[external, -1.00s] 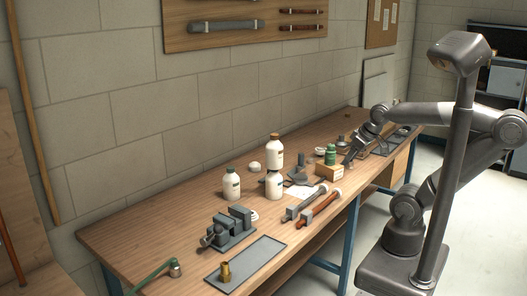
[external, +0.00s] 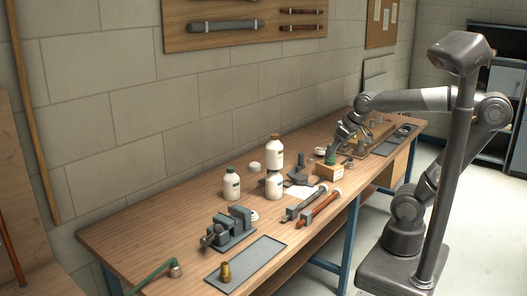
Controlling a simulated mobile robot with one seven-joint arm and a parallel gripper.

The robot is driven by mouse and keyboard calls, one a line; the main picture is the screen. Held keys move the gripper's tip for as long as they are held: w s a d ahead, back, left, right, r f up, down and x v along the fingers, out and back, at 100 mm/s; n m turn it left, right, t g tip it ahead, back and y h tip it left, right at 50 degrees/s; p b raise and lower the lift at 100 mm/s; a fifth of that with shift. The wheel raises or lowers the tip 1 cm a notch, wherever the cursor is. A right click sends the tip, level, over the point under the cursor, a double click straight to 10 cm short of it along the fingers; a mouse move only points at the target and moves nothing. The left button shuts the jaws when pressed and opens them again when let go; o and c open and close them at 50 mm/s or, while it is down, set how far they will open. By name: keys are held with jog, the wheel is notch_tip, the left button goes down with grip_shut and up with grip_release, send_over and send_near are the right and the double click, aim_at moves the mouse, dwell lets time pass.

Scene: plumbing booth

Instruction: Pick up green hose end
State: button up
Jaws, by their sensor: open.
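A thin green hose-like piece (external: 146,278) lies at the near left end of the bench, running out of the picture at the bottom. Its right end carries a grey metal fitting (external: 175,267). A small upright green object (external: 331,156) stands by a small cardboard box (external: 329,171) further along the bench; I cannot tell exactly what it is. My gripper (external: 341,141) is open, just above and beside this upright green object, and partly overlaps it in the view. It is far from the green hose-like piece. The fingertips are small, and contact cannot be made out.
A grey vise (external: 229,233) and a grey tray (external: 258,258) with a brass fitting (external: 225,272) lie nearer. Pipe wrenches (external: 318,206) lie at the front edge. The wall closes off the back.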

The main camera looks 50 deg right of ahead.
jog(key=w+a+n+g+y, duration=0.1)
jog(key=w+a, duration=0.9)
jog(key=a, duration=0.3)
jog(key=w+a+n, duration=0.1)
jog(key=w+a, duration=0.9)
jog(key=a, duration=0.3)
jog(key=n, duration=0.2)
send_near(176, 260)
notch_tip(176, 260, down, 2)
jog(key=x, duration=0.4)
jog(key=shift+w+a+f, duration=0.1)
jog(key=shift+a+f, duration=0.2)
jog(key=shift+f, duration=0.05)
jog(key=shift+y, duration=0.3)
jog(key=x, duration=0.5)
jog(key=shift+w+d+f, duration=0.15)
jog(key=shift+w+f, duration=0.15)
jog(key=shift+w, duration=0.2)
jog(key=c, duration=1.1)
